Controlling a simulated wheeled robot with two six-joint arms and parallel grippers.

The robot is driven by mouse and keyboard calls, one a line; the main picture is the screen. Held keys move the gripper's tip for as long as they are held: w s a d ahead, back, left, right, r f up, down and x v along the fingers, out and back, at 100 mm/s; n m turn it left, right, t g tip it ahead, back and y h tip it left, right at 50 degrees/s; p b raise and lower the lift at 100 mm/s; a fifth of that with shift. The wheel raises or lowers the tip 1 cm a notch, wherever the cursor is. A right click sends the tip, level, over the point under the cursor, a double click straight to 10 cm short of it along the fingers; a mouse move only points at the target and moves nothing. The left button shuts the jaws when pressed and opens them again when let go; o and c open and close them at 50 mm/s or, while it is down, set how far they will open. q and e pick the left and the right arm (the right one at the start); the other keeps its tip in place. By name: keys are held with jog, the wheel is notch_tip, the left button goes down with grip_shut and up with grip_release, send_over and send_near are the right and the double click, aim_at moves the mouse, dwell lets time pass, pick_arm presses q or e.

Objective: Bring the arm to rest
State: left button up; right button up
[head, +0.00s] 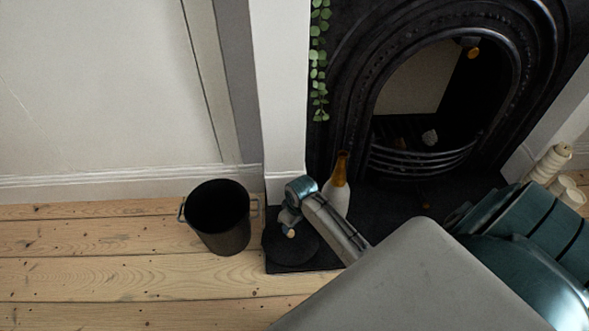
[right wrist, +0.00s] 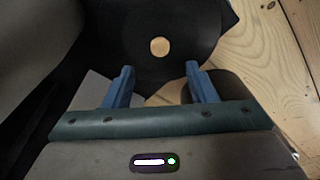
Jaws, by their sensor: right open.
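My right arm reaches in from the lower right in the head view, its wrist bent down over the hearth. My right gripper (head: 290,222) points down above a round black lid (head: 284,247) with a pale knob (head: 290,233). In the right wrist view the two blue fingers of the gripper (right wrist: 160,69) are apart with nothing between them. The knob (right wrist: 160,47) shows beyond the fingertips, on the lid (right wrist: 190,30). I cannot tell how large the gap is. My left gripper is not in view.
A black pot (head: 228,236) with side handles stands open on the floorboards left of the lid. A bottle (head: 338,190) with an amber neck stands close behind my wrist. The fireplace (head: 420,145) is behind. Pale candles (head: 552,163) stand at right.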

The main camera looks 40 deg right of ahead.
jog(key=shift+s+r+p, duration=0.15)
jog(key=shift+r+p, duration=0.25)
jog(key=shift+r, duration=0.45)
jog(key=shift+s+r+p, duration=0.15)
jog(key=shift+r+p, duration=0.25)
jog(key=shift+r, duration=0.4)
